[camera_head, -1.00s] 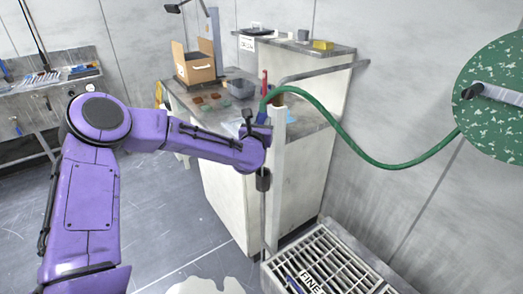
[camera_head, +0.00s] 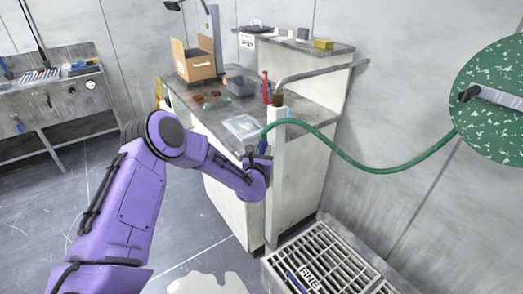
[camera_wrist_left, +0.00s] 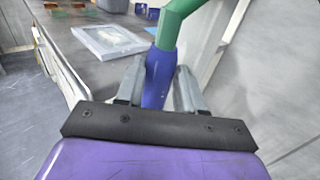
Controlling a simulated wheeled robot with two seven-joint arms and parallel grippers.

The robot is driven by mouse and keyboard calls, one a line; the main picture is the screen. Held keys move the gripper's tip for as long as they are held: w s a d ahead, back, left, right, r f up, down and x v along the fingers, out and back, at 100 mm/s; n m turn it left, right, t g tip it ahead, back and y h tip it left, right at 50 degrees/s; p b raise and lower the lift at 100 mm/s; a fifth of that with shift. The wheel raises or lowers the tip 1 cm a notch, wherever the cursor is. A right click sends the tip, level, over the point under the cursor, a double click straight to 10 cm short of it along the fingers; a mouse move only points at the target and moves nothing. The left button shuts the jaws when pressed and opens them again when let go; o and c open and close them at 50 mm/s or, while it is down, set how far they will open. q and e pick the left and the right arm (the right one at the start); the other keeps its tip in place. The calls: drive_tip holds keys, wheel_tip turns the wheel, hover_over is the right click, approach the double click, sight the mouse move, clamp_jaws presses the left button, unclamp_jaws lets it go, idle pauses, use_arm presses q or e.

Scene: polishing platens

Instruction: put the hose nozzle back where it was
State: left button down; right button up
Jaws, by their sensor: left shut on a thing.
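The hose nozzle is blue (camera_head: 263,145) and sits on the end of a green hose (camera_head: 345,157). My left gripper (camera_head: 260,153) is shut on the nozzle, just left of the pale upright post (camera_head: 275,175) at the bench's front. In the left wrist view the blue nozzle (camera_wrist_left: 157,78) stands slightly tilted between the two grey fingers, with the hose (camera_wrist_left: 172,25) rising from its top. The hose runs right to a green speckled disc (camera_head: 495,125) by the wall. I cannot tell whether the nozzle touches the post. My right gripper is not in view.
The bench (camera_head: 215,110) behind bears a cardboard box (camera_head: 194,62), a grey bin (camera_head: 240,84), a red bottle (camera_head: 266,88) and a clear flat tray (camera_head: 243,126). A floor grate (camera_head: 315,262) lies at lower right.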

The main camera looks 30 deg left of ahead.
use_arm(q)
drive_tip(key=shift+f, duration=0.1)
drive_tip(key=c, duration=0.7)
unclamp_jaws()
